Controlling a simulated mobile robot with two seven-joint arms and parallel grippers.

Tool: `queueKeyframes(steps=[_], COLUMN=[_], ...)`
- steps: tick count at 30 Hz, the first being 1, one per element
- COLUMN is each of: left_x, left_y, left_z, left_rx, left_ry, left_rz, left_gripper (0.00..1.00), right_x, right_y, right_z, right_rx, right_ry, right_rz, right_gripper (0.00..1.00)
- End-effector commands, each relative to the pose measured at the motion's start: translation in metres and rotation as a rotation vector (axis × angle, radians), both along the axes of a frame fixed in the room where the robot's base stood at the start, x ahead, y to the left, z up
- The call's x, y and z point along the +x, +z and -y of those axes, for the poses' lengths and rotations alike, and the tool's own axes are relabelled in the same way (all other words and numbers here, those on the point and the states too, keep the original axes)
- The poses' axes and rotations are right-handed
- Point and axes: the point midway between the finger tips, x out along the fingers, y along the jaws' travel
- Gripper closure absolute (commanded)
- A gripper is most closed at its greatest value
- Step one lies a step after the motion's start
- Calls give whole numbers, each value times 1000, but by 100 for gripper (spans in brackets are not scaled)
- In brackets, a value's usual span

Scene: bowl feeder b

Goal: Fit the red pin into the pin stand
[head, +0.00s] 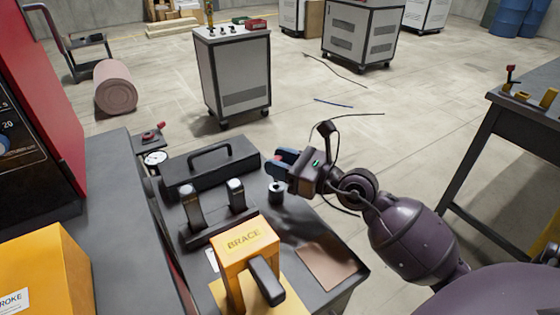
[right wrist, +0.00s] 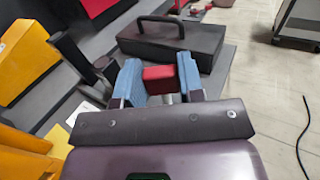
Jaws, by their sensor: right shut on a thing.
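My right gripper (head: 279,165), with blue fingertips, reaches in from the right over the dark bench. In the right wrist view its fingers (right wrist: 160,80) are shut on the red pin (right wrist: 158,74), whose red block-like head shows between them. In the head view the fingers mostly hide the pin. A small dark cylinder with a pale top (head: 277,191), which looks like the pin stand, stands on the bench just below the fingertips. I cannot tell whether the pin touches or enters it. My left gripper is not in view.
A black case with a handle (head: 212,169) lies close behind and left of the gripper. A black holder with two upright handles (head: 212,232) and a yellow BRACE block (head: 244,247) stand nearer. A brown pad (head: 331,266) lies at the bench's right edge.

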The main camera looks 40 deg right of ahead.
Motion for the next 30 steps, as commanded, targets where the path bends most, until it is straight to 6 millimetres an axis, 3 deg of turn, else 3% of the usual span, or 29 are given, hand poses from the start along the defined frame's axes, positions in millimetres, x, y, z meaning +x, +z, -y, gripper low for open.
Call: queueKeyframes(steps=[12, 30], left_x=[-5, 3], left_y=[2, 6], left_z=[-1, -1], left_rx=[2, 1], left_ry=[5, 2], left_rz=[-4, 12], left_gripper=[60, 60], right_x=[0, 0], right_y=[1, 0], right_z=[0, 0], right_rx=[0, 1], right_ry=[0, 0], right_rz=[1, 0], right_gripper=[91, 91])
